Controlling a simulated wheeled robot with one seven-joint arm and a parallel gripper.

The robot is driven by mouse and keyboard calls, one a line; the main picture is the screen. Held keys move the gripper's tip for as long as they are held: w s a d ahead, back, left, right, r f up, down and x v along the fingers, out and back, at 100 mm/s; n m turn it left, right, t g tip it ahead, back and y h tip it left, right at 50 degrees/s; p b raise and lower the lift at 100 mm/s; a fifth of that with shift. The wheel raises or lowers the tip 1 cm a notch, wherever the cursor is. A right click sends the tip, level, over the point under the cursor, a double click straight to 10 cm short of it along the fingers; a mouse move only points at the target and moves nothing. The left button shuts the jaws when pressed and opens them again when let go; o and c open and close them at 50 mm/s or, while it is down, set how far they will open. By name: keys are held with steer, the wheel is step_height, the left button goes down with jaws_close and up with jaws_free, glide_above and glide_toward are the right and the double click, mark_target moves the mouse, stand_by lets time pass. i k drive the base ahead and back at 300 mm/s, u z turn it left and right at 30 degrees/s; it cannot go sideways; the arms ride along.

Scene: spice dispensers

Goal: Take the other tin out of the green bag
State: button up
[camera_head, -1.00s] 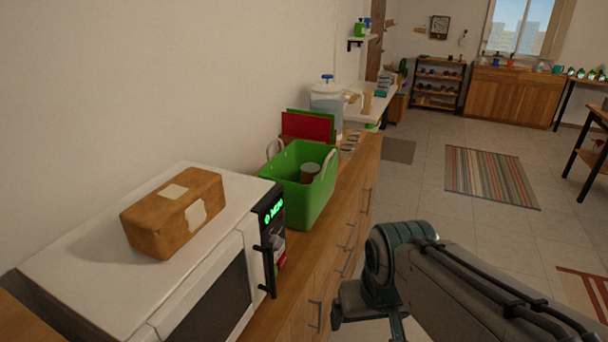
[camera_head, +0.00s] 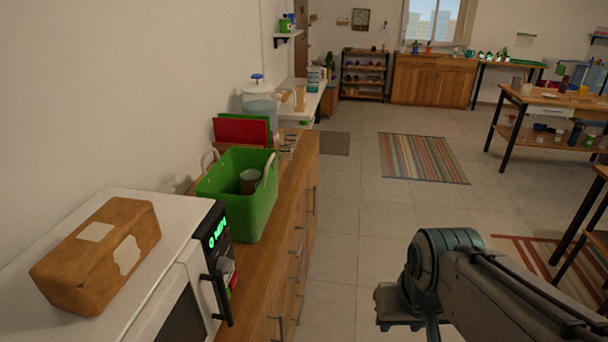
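The green bag (camera_head: 248,214) is an open-topped bright green container with pale loop handles. It stands on the wooden counter just beyond the microwave. One tin (camera_head: 250,181), brownish with a paler rim, shows inside it near the right handle. The rest of the bag's inside is partly hidden by its walls. My arm is at the lower right, over the floor and well to the right of the bag.
A white microwave (camera_head: 180,262) with a brown parcel (camera_head: 98,256) on top stands nearest. Red and green boards (camera_head: 242,130) and a water dispenser (camera_head: 260,102) stand behind the bag. The counter (camera_head: 296,190) has drawer handles on its front. Tiled floor to the right is open.

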mark_target(251, 180)
steer(key=z, duration=0.45)
steer(key=i, duration=2.9)
steer(key=u, duration=3.1)
steer(key=i, duration=0.45)
steer(key=u, duration=0.05)
